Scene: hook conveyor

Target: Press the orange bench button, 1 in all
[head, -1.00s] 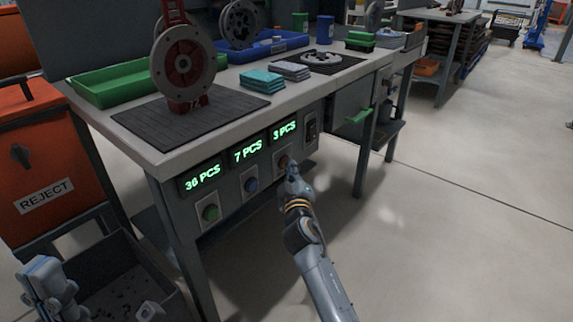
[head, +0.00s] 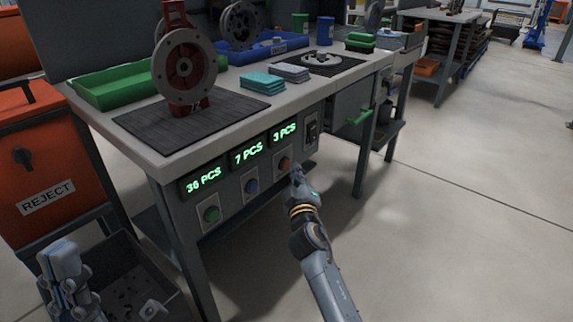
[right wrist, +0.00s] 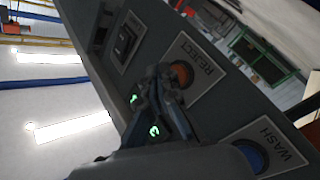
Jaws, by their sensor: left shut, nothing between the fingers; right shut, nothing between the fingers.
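The orange bench button (head: 285,163) is on the front panel of the bench, under the "3 PCS" display (head: 285,132). In the right wrist view the orange button (right wrist: 181,75) sits on a plate marked "REJECT". My right gripper (head: 296,173) is shut and empty, just in front of and slightly right of the button; a small gap seems to show. In the right wrist view its fingertips (right wrist: 163,72) are beside the button and hide part of its plate. My left gripper (head: 62,262) is shut and empty at the lower left, far from the button.
A blue button (head: 251,186) and a green button (head: 211,214) are to the left on the same panel. A black switch (head: 312,128) is to the right. An orange bin marked "REJECT" (head: 45,170) and a dark crate (head: 165,285) stand at left. Floor at right is clear.

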